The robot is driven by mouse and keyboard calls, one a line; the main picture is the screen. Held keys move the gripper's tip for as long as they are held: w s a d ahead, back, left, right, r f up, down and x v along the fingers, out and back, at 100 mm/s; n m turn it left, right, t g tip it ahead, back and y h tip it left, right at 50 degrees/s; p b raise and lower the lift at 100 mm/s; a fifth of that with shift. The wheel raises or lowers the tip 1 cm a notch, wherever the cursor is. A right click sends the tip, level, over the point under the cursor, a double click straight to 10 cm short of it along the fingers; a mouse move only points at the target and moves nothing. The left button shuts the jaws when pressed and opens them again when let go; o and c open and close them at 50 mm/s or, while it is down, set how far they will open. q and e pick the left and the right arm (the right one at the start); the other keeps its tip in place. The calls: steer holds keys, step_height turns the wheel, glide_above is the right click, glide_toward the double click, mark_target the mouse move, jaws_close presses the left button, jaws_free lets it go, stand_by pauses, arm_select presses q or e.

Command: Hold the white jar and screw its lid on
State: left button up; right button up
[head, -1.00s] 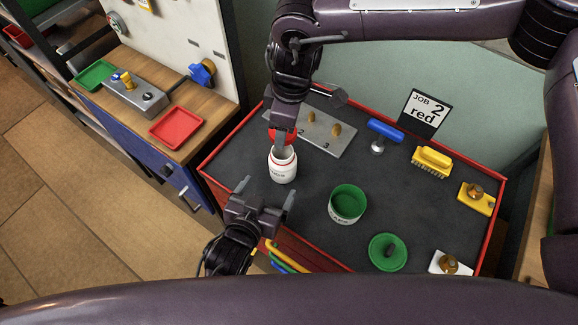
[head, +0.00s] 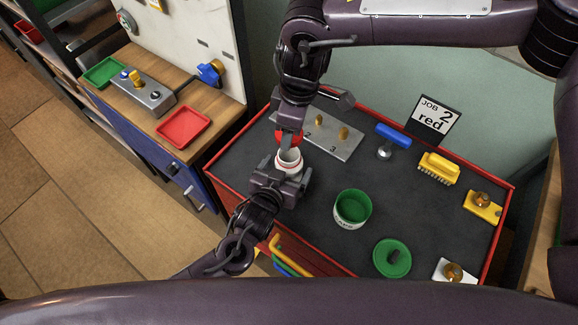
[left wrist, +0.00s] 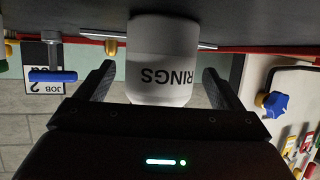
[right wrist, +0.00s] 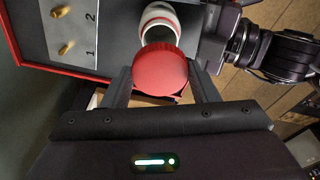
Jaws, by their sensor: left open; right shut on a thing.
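The white jar (head: 289,165) stands open and upright on the dark bench top, with a red band near its mouth. Dark lettering reading RINGS shows upside down on the jar in the left wrist view (left wrist: 163,62). My left gripper (head: 290,180) is open, with a finger on each side of the jar and gaps visible between them and it. My right gripper (right wrist: 163,88) is shut on the red lid (right wrist: 161,72). The lid is above and behind the jar's mouth in the head view, apart from it; the gripper partly hides it.
A grey plate with pegs (head: 333,137) lies behind the jar. To the right are a green open tub (head: 352,207), a green lid (head: 391,258), a blue-handled tool (head: 393,136), a yellow brush (head: 438,168) and a sign reading JOB 2 red (head: 433,118).

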arm_select(q)
steer(key=shift+x, duration=1.1)
steer(key=shift+c, duration=0.4)
steer(key=c, duration=1.4)
arm_select(e)
steer(key=shift+f, duration=2.5)
